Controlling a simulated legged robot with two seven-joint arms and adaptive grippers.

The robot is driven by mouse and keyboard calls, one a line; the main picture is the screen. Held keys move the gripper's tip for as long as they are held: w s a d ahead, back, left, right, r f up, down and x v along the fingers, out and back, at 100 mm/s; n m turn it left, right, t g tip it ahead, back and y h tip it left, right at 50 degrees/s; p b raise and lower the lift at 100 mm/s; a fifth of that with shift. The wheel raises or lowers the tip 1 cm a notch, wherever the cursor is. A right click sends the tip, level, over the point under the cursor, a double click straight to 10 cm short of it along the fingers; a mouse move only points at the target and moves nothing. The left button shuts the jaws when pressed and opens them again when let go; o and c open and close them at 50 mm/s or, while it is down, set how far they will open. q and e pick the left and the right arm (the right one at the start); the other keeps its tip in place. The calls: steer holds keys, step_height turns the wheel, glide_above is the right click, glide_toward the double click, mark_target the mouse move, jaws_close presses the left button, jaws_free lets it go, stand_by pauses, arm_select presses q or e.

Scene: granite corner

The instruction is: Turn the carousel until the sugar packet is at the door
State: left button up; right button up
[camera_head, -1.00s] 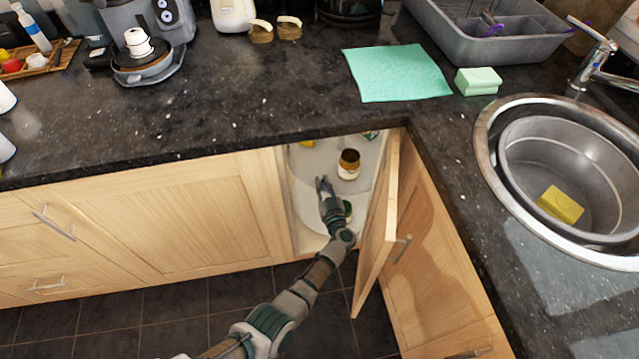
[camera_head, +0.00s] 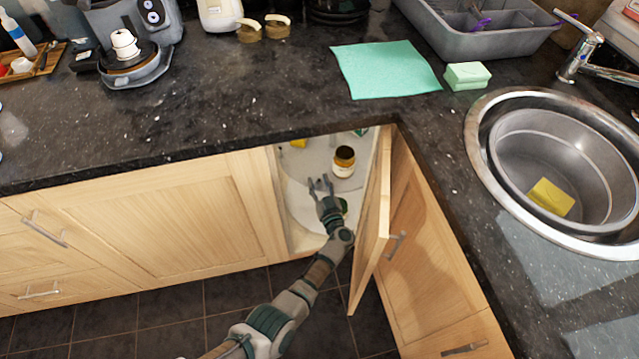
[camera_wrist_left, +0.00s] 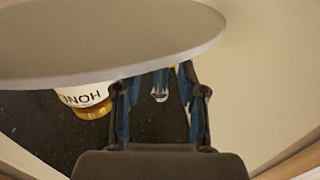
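The round pale carousel shelf (camera_head: 301,204) shows through the open corner cupboard door. A brown and white jar (camera_head: 344,162) stands on it; in the wrist view a jar with a gold lid and dark lettering (camera_wrist_left: 84,98) appears upside down beside the shelf edge (camera_wrist_left: 110,70). A yellow item (camera_head: 299,143) sits at the back left of the shelf. A green item (camera_head: 344,206) is partly hidden by my arm. I cannot tell which item is the sugar packet. My left gripper (camera_head: 320,184) is inside the opening, fingers spread, left of the jar. My right gripper is not in view.
The cupboard door (camera_head: 374,225) stands open to the right of my left arm. The dark countertop (camera_head: 250,110) overhangs the opening. The left cupboard post (camera_head: 279,200) bounds it on the left. A sink (camera_head: 545,150) is at the right.

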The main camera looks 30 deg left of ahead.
arm_select(q)
steer(key=shift+r, duration=0.45)
step_height(320, 180, up, 9)
stand_by(0.3)
